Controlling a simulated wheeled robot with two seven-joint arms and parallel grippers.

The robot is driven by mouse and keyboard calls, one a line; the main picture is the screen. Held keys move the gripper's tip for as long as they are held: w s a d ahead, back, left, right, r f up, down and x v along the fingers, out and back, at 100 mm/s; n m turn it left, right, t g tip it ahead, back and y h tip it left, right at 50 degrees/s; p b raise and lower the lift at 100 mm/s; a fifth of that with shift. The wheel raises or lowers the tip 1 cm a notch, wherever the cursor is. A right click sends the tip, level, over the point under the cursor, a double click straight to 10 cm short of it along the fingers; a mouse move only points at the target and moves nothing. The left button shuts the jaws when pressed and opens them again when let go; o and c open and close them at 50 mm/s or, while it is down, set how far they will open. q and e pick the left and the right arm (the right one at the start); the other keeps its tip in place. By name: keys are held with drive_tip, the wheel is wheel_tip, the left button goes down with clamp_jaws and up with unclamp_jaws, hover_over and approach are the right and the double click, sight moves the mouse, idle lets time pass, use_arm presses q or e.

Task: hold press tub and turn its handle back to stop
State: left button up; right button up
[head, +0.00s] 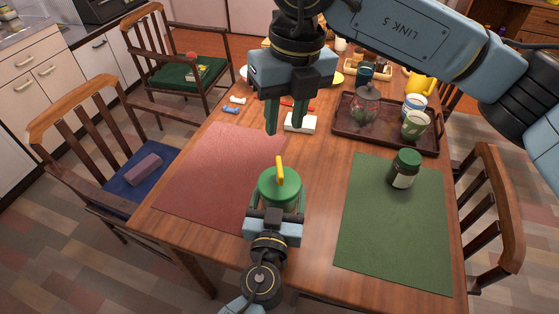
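The press tub (276,196) has a green top with a yellow handle (280,170) standing up from it. It is upright at the near right edge of the red mat. My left gripper (275,207) comes in from the near edge, its fingers on both sides of the tub, and appears closed on it; the fingertips are partly hidden. My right gripper (287,127) points down above and beyond the tub, with its two fingers apart and nothing between them. It is clear of the handle.
A red mat (205,175) and a green mat (390,250) lie on the wooden table. A green-lidded jar (404,168) stands on the green mat. A brown tray (345,122) with a glass jar and cups is behind it. A white block (300,123) lies behind the tub. Chairs surround the table.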

sight(280, 166)
drive_tip(key=f+m, duration=0.1)
drive_tip(key=f, duration=0.2)
drive_tip(key=f+m, duration=0.1)
drive_tip(key=f, duration=0.3)
drive_tip(key=a+f+m+h, duration=0.1)
drive_tip(key=f+m, duration=0.1)
drive_tip(key=f, duration=0.2)
idle(0.4)
clamp_jaws()
